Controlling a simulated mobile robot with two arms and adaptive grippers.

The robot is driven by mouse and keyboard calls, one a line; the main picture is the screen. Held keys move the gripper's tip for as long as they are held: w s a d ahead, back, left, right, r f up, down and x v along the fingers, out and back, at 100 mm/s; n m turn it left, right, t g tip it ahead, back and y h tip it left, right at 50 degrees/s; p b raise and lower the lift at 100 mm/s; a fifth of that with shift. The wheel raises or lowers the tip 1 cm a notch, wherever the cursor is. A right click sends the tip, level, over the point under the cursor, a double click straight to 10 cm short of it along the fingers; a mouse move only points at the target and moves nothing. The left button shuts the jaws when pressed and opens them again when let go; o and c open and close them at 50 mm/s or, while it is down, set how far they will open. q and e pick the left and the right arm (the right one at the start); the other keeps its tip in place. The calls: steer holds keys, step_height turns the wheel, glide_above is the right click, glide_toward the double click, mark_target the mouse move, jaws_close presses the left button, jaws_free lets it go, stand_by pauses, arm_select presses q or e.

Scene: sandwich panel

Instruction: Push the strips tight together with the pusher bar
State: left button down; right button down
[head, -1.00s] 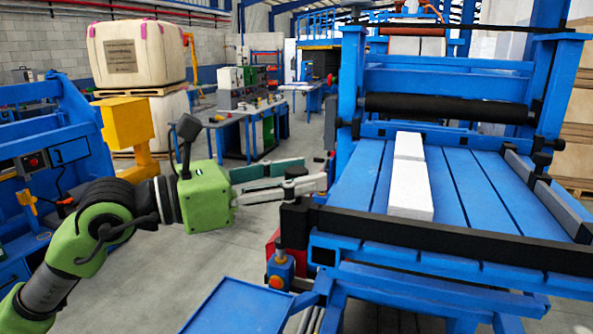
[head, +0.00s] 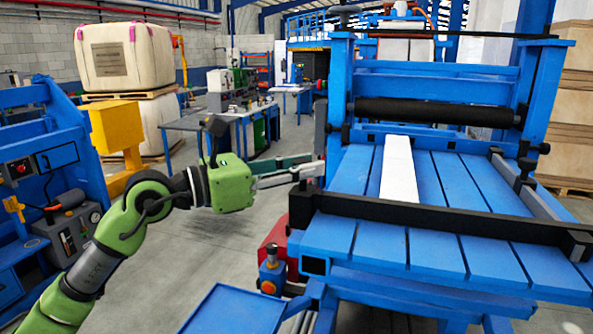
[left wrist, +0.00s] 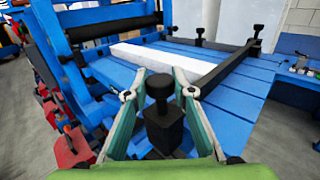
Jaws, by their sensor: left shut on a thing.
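The white strips (head: 398,170) lie in one straight line on the blue slatted table, running away toward the black roller; no seam between them can be made out. They also show in the left wrist view (left wrist: 150,54). The black pusher bar (head: 440,218) lies across the table, and the strips' near end appears to meet its far side. My left gripper (head: 312,170) is at the bar's left end. In the left wrist view its fingers (left wrist: 160,93) are shut around the bar's black end block with a knob (left wrist: 163,128). My right gripper is out of view.
The blue table (head: 350,240) has bare slats in front of the bar and either side of the strips. A black roller (head: 440,112) spans the blue frame behind. A grey side rail (head: 525,185) runs along the right. A blue tray (head: 235,310) stands low at front left.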

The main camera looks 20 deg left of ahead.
arm_select(q)
steer(key=shift+s+r, duration=0.1)
steer(key=c, duration=1.7)
jaws_free()
steer(key=shift+a, duration=0.1)
steer(key=v, duration=1.2)
